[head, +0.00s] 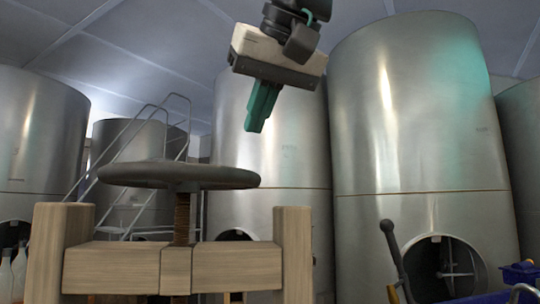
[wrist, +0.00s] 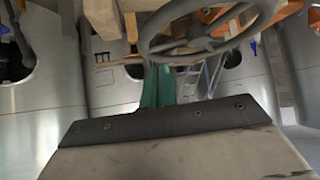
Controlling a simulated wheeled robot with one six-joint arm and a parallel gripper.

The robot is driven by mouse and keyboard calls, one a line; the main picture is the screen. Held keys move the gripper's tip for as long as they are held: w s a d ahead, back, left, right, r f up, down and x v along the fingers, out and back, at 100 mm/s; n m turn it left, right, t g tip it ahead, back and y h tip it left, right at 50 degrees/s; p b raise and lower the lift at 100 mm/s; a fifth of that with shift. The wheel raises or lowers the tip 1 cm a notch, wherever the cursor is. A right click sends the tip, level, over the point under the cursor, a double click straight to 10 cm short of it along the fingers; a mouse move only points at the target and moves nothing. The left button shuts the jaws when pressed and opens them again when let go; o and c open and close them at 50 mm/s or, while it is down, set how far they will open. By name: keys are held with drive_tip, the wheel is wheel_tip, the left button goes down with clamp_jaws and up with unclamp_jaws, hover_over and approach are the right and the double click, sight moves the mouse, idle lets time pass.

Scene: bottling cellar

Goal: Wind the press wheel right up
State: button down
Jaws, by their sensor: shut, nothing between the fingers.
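The press wheel (head: 150,176) is a dark, flat handwheel lying level on top of a threaded screw (head: 182,217). The screw passes into the wooden press beam (head: 115,268) between two upright posts. My gripper (head: 255,128) has green fingers pointing down, shut and empty.
Large steel tanks (head: 420,120) stand behind the press. A metal stair with a handrail (head: 150,120) is at the back left. Bottles (head: 19,270) stand at the lower left. A dark lever (head: 392,245) and a blue crate (head: 520,273) are at the lower right. The air around the wheel looks clear.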

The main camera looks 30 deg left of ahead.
drive_tip(key=x, duration=0.9)
drive_tip(key=shift+w+f, duration=0.2)
drive_tip(key=shift+w, duration=0.1)
drive_tip(key=shift+a, duration=0.15)
drive_tip(key=shift+w+a, duration=0.75)
drive_tip(key=shift+w, duration=0.3)
